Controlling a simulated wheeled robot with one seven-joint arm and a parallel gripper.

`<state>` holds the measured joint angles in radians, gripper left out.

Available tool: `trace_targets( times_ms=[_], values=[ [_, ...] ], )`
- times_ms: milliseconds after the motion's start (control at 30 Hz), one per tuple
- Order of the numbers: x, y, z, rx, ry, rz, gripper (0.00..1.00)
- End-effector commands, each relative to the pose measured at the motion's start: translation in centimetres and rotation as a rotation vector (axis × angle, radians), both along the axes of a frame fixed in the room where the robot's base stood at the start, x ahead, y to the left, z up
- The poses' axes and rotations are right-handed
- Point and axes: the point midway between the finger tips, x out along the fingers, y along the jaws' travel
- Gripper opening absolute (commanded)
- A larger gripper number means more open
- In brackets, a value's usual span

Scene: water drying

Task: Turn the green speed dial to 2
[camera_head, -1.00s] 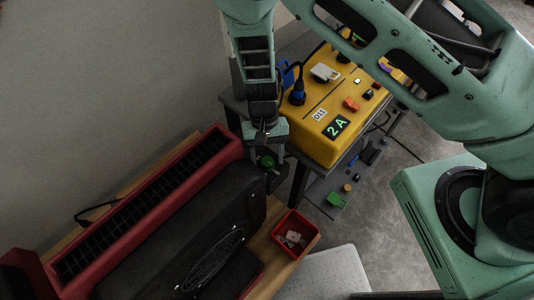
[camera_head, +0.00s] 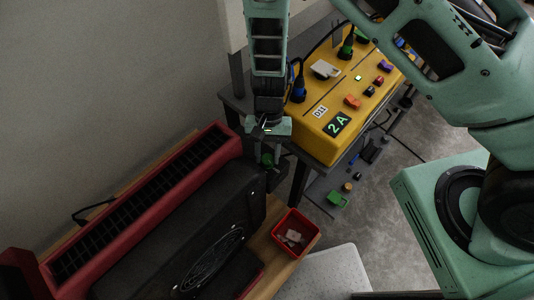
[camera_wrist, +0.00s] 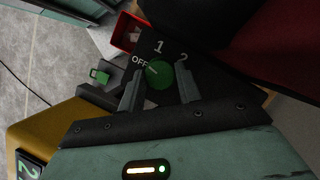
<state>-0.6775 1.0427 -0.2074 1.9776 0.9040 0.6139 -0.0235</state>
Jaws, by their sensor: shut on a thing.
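The green speed dial (camera_wrist: 160,74) sits on a dark panel marked OFF, 1 and 2 in the wrist view. A pale line on the dial points up-left, toward OFF. My gripper (camera_wrist: 160,88) has one finger on each side of the dial and is shut on it. In the head view the dial (camera_head: 267,160) shows as a small green spot below my gripper (camera_head: 268,148), at the far end of the black and red machine (camera_head: 180,215). The finger contact is small and dark there.
A yellow box (camera_head: 325,145) with plugs, switches and a "2A" display stands close to the right of my gripper. A red bin (camera_head: 296,235) with small pieces lies nearer. A wall is at the left. Grey floor is open at the right.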

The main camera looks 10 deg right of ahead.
Motion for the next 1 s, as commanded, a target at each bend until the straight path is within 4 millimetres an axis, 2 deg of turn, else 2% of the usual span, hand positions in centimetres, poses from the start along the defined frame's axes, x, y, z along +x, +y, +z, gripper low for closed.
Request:
trace_targets(
  times_ms=[1000],
  values=[
    [-0.32, -0.57, -0.64, 0.003, -0.004, -0.969, 0.11]
  ],
)
